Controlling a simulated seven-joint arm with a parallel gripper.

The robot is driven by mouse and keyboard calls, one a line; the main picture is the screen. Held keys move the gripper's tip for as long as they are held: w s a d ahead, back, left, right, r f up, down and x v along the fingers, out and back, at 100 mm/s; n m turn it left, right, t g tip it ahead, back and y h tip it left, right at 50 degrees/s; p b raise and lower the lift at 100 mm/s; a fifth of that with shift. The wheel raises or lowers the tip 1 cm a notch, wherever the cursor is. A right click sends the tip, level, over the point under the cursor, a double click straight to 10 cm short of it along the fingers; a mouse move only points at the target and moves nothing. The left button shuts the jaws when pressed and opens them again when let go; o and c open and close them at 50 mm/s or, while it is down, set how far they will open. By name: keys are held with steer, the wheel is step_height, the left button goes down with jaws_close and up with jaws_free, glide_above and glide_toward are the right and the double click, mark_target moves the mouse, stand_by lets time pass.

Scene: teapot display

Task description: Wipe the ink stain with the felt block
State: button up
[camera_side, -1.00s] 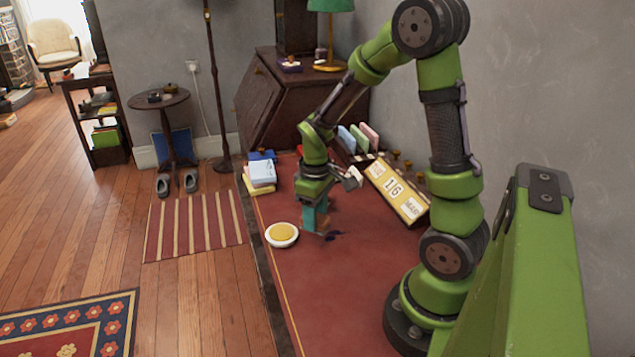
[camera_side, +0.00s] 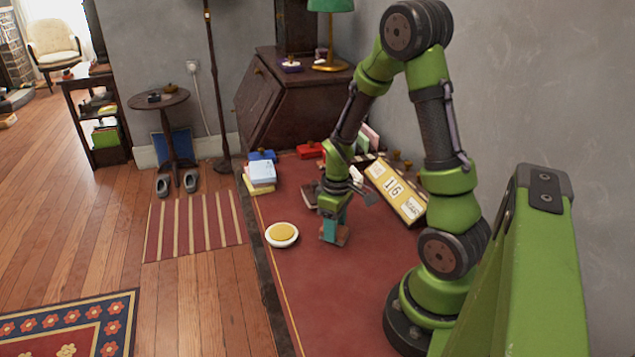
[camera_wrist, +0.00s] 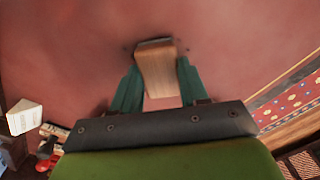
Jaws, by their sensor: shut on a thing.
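My gripper (camera_side: 332,230), with teal fingers, points down and is shut on the felt block (camera_side: 343,237). In the wrist view the block's wooden back (camera_wrist: 155,72) sits between the two fingers, with a thin dark edge at its far end. The block is down at the red desk top (camera_side: 330,290), seemingly touching it. Small dark specks of the ink stain (camera_wrist: 126,49) show beside the block's far end in the wrist view. The rest of the stain is hidden or gone from sight; I cannot tell which.
A white dish with a yellow pad (camera_side: 282,235) stands left of my gripper, near the desk's edge. Stacked books (camera_side: 261,174) and a dark brown flat object (camera_side: 309,194) lie behind. The desk's front part is clear.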

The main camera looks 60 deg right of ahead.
steer(key=shift+s+d, duration=1.8)
steer(key=shift+w+a, duration=3.55)
steer(key=shift+a, duration=0.05)
steer(key=shift+w+d, duration=0.3)
steer(key=shift+s+d, duration=3.55)
steer(key=shift+d, duration=0.1)
steer(key=shift+w+a, duration=3.6)
step_height(320, 180, up, 8)
steer(key=shift+s+a, duration=0.3)
steer(key=shift+s, duration=0.1)
